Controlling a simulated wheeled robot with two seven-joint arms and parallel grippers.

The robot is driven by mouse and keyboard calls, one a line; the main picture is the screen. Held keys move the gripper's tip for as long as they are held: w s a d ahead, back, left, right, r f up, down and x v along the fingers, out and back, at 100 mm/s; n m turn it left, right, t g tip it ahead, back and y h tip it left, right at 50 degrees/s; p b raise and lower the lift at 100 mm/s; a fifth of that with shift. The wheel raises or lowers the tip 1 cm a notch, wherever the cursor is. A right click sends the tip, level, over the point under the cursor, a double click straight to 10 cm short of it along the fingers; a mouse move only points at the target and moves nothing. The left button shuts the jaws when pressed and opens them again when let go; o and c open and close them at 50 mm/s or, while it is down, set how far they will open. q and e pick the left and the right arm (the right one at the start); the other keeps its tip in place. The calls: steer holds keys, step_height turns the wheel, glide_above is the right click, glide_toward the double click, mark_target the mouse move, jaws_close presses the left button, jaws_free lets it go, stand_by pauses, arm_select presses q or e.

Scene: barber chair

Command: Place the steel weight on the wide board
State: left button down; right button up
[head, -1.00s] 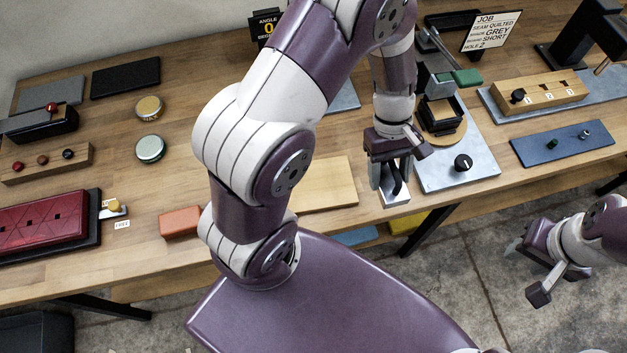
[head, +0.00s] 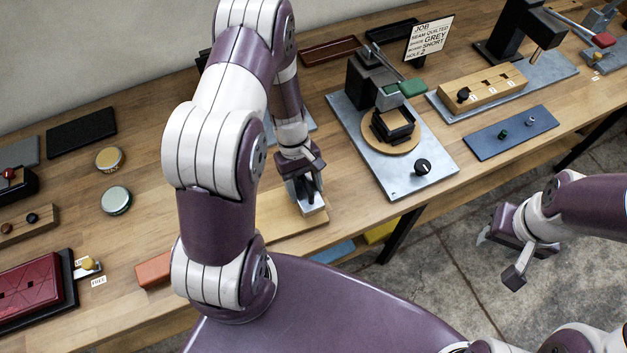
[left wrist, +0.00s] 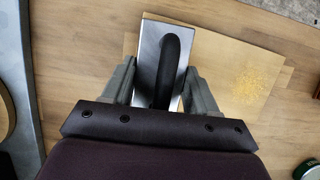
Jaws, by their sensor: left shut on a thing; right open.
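The steel weight (left wrist: 149,48) is a flat silver block with a dark arched handle (left wrist: 170,65). My left gripper (head: 305,196) is shut on it, with a finger at each side in the left wrist view (left wrist: 158,88). The wide board (left wrist: 235,75) is a pale flat wooden slab on the table, also seen in the head view (head: 287,233). The weight overlaps the board's left edge in the left wrist view; I cannot tell whether it touches the board. My right gripper (head: 500,258) is open and empty, off the table's front edge.
A grey plate with a round wooden disc and black knob (head: 422,166) stands right of the board. An orange block (head: 153,270) lies to its left. A blue plate (head: 513,133) and a job sign (head: 430,38) are further right. Bare tabletop lies behind the board.

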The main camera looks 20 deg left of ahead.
arm_select(q)
step_height(320, 180, down, 2)
steer(key=shift+f, duration=0.3)
steer(key=shift+f, duration=0.15)
steer(key=shift+c, duration=1.5)
jaws_free()
